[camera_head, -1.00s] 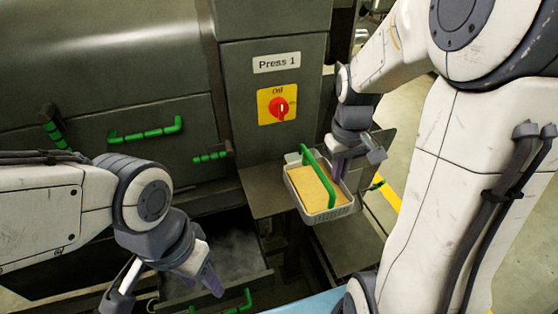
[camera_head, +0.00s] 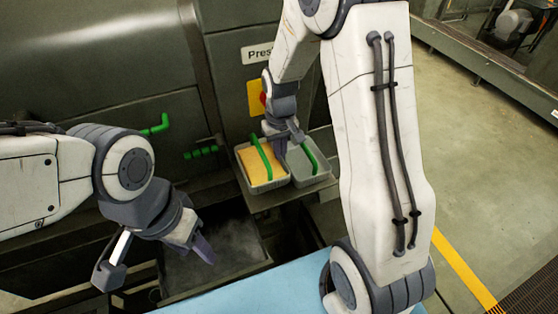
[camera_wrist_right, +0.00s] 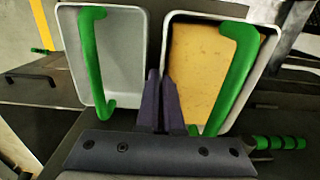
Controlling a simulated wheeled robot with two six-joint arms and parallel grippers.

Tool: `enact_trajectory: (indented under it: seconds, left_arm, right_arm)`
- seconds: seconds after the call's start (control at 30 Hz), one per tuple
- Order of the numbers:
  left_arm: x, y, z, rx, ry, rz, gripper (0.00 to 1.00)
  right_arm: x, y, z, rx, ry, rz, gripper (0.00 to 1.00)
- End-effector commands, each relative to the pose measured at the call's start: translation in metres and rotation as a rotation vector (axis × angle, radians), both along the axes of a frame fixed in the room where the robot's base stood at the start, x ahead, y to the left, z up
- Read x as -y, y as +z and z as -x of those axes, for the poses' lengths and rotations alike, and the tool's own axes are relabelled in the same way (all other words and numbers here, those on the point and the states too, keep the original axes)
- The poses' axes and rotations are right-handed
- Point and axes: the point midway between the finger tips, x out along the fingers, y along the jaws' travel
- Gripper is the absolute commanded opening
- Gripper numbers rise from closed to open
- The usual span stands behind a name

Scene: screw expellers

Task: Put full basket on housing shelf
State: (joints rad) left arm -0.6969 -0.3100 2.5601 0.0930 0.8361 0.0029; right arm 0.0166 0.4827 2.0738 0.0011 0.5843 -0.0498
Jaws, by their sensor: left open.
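The full basket (camera_head: 264,188), a light grey tray of yellow material with a green handle (camera_head: 262,156), stands on the dark housing shelf (camera_head: 268,205). It also shows at right in the right wrist view (camera_wrist_right: 168,58). A grey empty basket (camera_head: 310,180) with a green handle stands to its right; it is at left in that wrist view (camera_wrist_right: 131,50). My right gripper (camera_wrist_right: 160,82) has its fingers together between the baskets, apart from the full basket's handle grip. My left gripper (camera_head: 203,248) is open and empty, lower left of the shelf.
The machine front with green handles (camera_head: 158,124) and a Press label (camera_head: 259,52) rises behind the baskets. An open dark drawer (camera_head: 215,272) lies below my left gripper. A light blue surface (camera_head: 250,288) is in front. Open floor lies at right.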

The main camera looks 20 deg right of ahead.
Motion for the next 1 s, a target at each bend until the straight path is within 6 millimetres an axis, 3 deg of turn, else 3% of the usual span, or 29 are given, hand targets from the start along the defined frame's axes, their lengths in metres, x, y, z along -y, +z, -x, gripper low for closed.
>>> enact_trajectory:
  seconds: [0.4, 0.73, 0.8, 1.0]
  left_arm:
    - [0.000, 0.015, 0.000, 0.000, -0.003, 0.000, 0.50]
    - [0.000, 0.011, 0.000, 0.000, -0.002, 0.000, 0.50]
    - [0.000, 0.012, 0.000, 0.000, -0.002, 0.000, 0.50]
    - [0.000, 0.012, 0.000, 0.000, -0.002, 0.000, 0.50]
  right_arm:
    - [-0.002, -0.041, -0.002, 0.000, 0.002, 0.000, 0.00]
    - [-0.002, -0.045, -0.002, 0.000, 0.002, 0.000, 0.00]
    - [-0.002, -0.045, -0.002, 0.000, 0.002, 0.000, 0.16]
    - [-0.002, -0.045, -0.002, 0.000, 0.002, 0.000, 0.16]
